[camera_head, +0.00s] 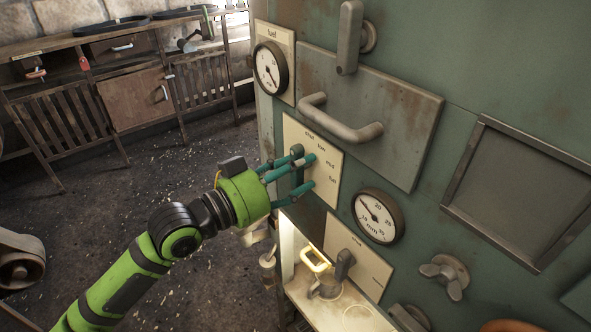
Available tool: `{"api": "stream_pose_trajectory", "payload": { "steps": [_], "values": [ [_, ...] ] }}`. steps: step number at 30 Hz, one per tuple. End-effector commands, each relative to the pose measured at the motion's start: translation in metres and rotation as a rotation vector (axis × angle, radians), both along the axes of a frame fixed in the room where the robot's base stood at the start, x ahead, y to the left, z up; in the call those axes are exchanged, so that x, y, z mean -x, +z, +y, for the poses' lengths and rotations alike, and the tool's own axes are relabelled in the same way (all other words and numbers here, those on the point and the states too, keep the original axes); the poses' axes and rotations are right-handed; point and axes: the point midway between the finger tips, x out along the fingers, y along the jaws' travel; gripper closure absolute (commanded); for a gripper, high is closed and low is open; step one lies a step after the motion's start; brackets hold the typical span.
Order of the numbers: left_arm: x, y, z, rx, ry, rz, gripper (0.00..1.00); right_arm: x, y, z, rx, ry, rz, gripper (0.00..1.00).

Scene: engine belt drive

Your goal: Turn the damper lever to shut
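A cream plate (328,154) on the green panel is marked shut, low, mid and full, with shut at its upper left. A dark lever (297,151) stands at this plate, partly hidden by my fingers. My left gripper (309,172) reaches in from the left, its teal fingers spread apart at the plate beside the lever. I cannot tell whether they touch the lever. A second cream plate (362,258) lower down also reads shut and has a dark lever (344,264). The word damper is not readable anywhere. My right gripper is not in view.
A thick bar handle (340,124) juts out just above the plate. A fuel gauge (270,68) is at upper left and a mm gauge (378,216) at lower right. A lit shelf (338,306) sits below. The floor at left is open before a wooden bench (138,98).

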Motion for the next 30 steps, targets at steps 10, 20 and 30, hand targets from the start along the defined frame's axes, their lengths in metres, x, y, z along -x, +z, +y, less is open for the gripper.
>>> {"api": "stream_pose_trajectory", "payload": {
  "steps": [10, 20, 30],
  "values": [
    [0.003, -0.002, 0.006, -0.004, 0.002, 0.0, 0.46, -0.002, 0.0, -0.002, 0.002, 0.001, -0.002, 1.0],
    [0.039, -0.003, 0.053, -0.01, 0.001, 0.001, 0.46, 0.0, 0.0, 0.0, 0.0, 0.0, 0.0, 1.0],
    [0.065, -0.002, 0.09, -0.005, 0.001, 0.0, 0.46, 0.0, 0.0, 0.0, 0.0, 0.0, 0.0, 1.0]
  ]
}}
